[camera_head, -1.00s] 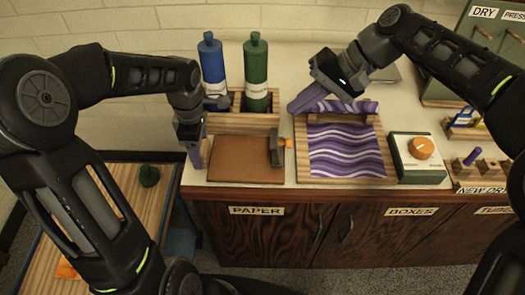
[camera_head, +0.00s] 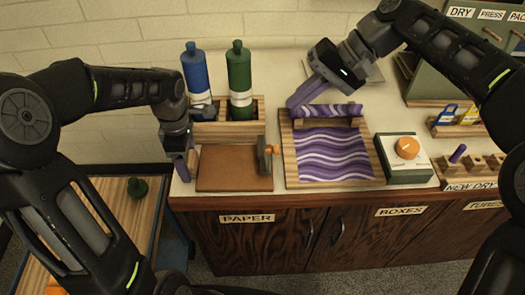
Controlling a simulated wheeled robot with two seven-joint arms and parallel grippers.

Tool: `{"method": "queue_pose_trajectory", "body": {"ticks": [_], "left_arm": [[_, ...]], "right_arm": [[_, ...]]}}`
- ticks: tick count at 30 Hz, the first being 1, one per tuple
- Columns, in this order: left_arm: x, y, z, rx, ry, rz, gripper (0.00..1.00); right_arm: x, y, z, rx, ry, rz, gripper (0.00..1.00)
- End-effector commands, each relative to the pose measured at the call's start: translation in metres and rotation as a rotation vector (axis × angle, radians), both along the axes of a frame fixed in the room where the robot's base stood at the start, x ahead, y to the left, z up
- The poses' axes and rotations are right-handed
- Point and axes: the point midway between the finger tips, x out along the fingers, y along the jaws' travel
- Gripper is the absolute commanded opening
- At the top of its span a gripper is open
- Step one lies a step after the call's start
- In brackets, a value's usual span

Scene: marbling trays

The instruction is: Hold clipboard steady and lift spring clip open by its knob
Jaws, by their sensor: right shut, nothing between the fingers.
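The clipboard (camera_head: 225,170) is a flat brown board lying on the counter, left of the middle. The clip looks closed on the board. My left gripper (camera_head: 183,168) points down at the clipboard's left edge; its purple fingers are seen edge-on, so I cannot tell their gap or contact. My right gripper (camera_head: 294,102) is shut and empty, above the back left of the marbling tray (camera_head: 289,160), behind and right of the knob.
A wooden rack holds a blue bottle (camera_head: 196,74) and a green bottle (camera_head: 239,77) behind the clipboard. Purple wavy paper (camera_head: 330,155) lies in the tray. A box with an orange dial (camera_head: 407,148) stands to the right. A narrow counter gap separates clipboard and tray.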

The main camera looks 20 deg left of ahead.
Motion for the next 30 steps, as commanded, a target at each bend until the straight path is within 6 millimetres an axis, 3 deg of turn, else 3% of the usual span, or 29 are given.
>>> {"method": "queue_pose_trajectory", "body": {"ticks": [4,17,30], "left_arm": [[0.0,0.0,0.0,0.0,-0.001,0.0,0.89],[0.001,0.001,0.011,0.003,-0.004,0.001,0.89],[0.001,0.0,0.093,0.002,-0.005,-0.001,0.89]], "right_arm": [[0.0,0.0,0.0,0.0,0.0,0.0,0.0],[0.0,0.0,0.0,0.0,0.0,0.0,0.0],[0.0,0.0,0.0,0.0,0.0,0.0,0.0]]}}
